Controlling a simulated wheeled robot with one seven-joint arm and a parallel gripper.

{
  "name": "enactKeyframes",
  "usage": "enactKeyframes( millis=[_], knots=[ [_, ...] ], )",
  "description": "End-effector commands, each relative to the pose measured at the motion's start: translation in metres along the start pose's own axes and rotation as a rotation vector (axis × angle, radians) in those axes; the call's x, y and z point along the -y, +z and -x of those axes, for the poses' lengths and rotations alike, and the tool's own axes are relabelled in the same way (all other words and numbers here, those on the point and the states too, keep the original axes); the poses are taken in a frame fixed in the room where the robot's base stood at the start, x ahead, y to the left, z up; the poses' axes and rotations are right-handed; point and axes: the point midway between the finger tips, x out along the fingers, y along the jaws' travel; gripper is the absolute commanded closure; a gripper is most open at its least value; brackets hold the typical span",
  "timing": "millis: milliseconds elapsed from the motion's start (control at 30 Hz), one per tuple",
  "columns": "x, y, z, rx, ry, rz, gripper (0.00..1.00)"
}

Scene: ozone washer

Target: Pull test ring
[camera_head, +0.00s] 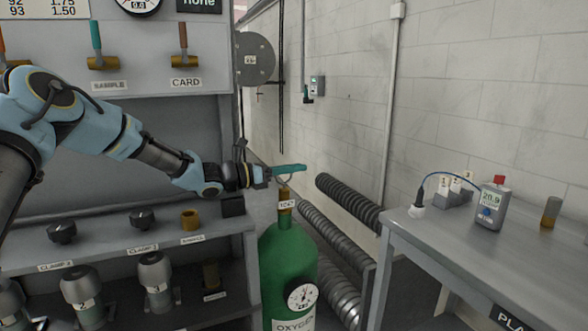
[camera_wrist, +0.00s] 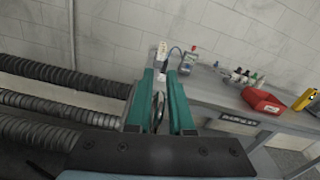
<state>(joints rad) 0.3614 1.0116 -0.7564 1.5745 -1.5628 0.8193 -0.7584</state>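A green oxygen cylinder (camera_head: 286,258) stands between the bench and the table, with a round gauge (camera_head: 302,296) on its front and a brass neck with a small white label (camera_head: 287,204). A thin ring (camera_head: 284,180) shows at the top of the neck, partly behind my gripper. My gripper (camera_head: 303,168) reaches in from the left at the height of this ring, its teal fingers pointing right. In the wrist view my gripper (camera_wrist: 160,75) has its fingers apart, with the thin ring (camera_wrist: 158,112) seen nearly edge-on between them. Whether a finger touches the ring is hard to tell.
A grey table (camera_head: 480,260) on the right holds a gas meter (camera_head: 491,206) with a cable. Ribbed hoses (camera_head: 335,250) lie behind the cylinder. A bench with knobs (camera_head: 142,219) is at left. In the wrist view a red bin (camera_wrist: 263,101) sits on the table.

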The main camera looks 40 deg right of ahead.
Motion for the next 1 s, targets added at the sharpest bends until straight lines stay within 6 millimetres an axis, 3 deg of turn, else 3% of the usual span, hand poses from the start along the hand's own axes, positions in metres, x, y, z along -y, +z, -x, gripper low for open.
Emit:
enactKeyframes(
  millis=[167, 1000],
  knots=[
    [0.0002, 0.0001, 0.0000, 0.000, 0.000, 0.000, 1.00],
    [0.0010, -0.0002, -0.0002, 0.000, -0.002, 0.001, 1.00]
  ],
)
